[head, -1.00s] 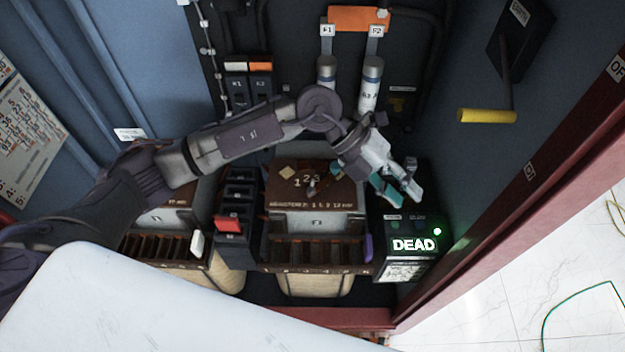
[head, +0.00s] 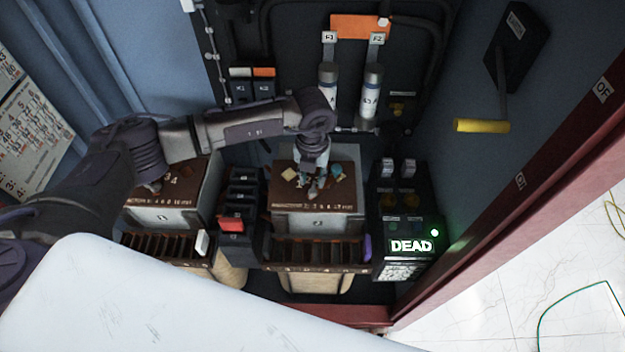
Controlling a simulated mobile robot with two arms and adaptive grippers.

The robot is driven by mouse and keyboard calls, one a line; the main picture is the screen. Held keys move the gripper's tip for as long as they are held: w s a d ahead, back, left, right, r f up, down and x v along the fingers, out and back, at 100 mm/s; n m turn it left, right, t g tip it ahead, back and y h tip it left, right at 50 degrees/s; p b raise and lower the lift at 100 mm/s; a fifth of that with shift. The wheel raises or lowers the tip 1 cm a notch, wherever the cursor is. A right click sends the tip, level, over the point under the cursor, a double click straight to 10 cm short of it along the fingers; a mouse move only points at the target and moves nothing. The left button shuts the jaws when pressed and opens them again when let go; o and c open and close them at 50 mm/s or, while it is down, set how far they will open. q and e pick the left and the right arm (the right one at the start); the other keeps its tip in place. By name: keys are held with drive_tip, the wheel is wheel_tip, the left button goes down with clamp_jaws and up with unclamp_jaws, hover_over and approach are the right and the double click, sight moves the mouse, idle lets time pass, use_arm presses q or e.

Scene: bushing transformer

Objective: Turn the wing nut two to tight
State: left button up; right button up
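My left gripper (head: 315,186) points down over the brown top plate of the middle transformer (head: 316,222). Its teal-padded fingers are small and partly overlap the small parts on the plate. I cannot tell whether they are open or shut, or whether they touch anything. A pale yellow piece (head: 289,174) lies on the plate to the left of the fingers. Wing nut two cannot be made out; the gripper covers the middle of the plate, including most of its numbers. My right gripper is not in view.
A black box with a lit DEAD sign (head: 411,246) stands right of the transformer. A black block with a red switch (head: 231,224) stands to its left. Two grey-white cylinders (head: 371,92) rise behind. A yellow-handled lever (head: 482,126) is on the right wall.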

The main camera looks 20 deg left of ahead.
sight(313, 187)
use_arm(q)
drive_tip(key=shift+f, duration=1.8)
clamp_jaws()
